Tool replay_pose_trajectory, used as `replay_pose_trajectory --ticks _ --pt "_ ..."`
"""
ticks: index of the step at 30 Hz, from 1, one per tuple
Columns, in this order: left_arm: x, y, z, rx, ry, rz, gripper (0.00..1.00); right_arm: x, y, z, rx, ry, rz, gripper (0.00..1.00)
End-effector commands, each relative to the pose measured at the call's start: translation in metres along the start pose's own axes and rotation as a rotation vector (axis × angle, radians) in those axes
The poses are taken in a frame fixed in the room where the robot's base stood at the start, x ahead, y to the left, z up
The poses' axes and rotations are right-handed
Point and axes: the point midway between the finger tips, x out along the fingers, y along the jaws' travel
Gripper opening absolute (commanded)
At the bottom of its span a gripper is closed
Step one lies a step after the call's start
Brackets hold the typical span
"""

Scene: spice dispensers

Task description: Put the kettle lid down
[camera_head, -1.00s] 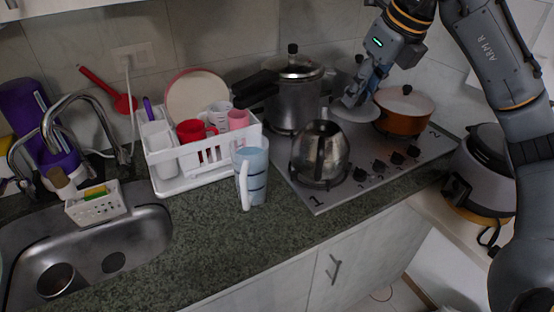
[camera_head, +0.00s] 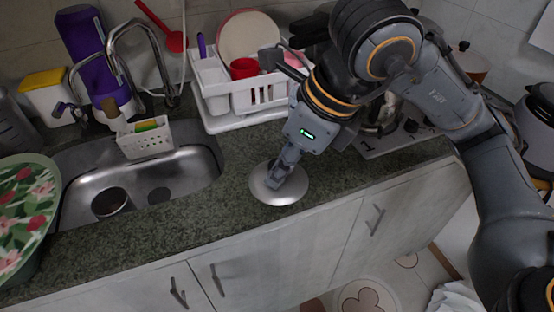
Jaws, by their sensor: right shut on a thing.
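The kettle lid (camera_head: 292,190) is a round, shiny metal disc at the front part of the dark green counter (camera_head: 228,196), right of the sink. My right gripper (camera_head: 275,176) comes down from above and is shut on the lid's top. The lid looks level and is on or just above the counter; I cannot tell if it touches. The kettle (camera_head: 380,118) is mostly hidden behind my right arm, with only some metal showing. My left gripper is not in view.
A sink (camera_head: 185,175) lies to the left, with a white sponge caddy (camera_head: 146,141) at its back edge. A white dish rack (camera_head: 215,85) with a red cup (camera_head: 243,68) stands behind. A floral bowl (camera_head: 25,205) is at far left. The counter left of the lid is clear.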

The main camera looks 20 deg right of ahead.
Motion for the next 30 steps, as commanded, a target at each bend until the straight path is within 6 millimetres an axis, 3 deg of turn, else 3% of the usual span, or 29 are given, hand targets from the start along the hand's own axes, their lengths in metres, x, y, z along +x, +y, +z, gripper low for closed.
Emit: replay_pose_trajectory --ticks 4,11,15,21,30 --pt "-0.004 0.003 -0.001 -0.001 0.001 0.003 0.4 0.015 -0.017 0.007 0.003 0.005 0.005 0.0" --pt "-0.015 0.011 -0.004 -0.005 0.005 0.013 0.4 0.05 -0.064 0.029 0.004 0.005 0.006 0.0" --pt "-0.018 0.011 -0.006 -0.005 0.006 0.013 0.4 0.08 -0.085 0.032 0.002 0.006 0.005 0.0" --pt "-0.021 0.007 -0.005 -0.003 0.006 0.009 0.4 0.107 -0.102 0.034 -0.001 0.001 0.003 0.0" --pt "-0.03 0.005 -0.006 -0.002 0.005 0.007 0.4 0.137 -0.111 0.028 -0.002 0.004 0.005 0.0"
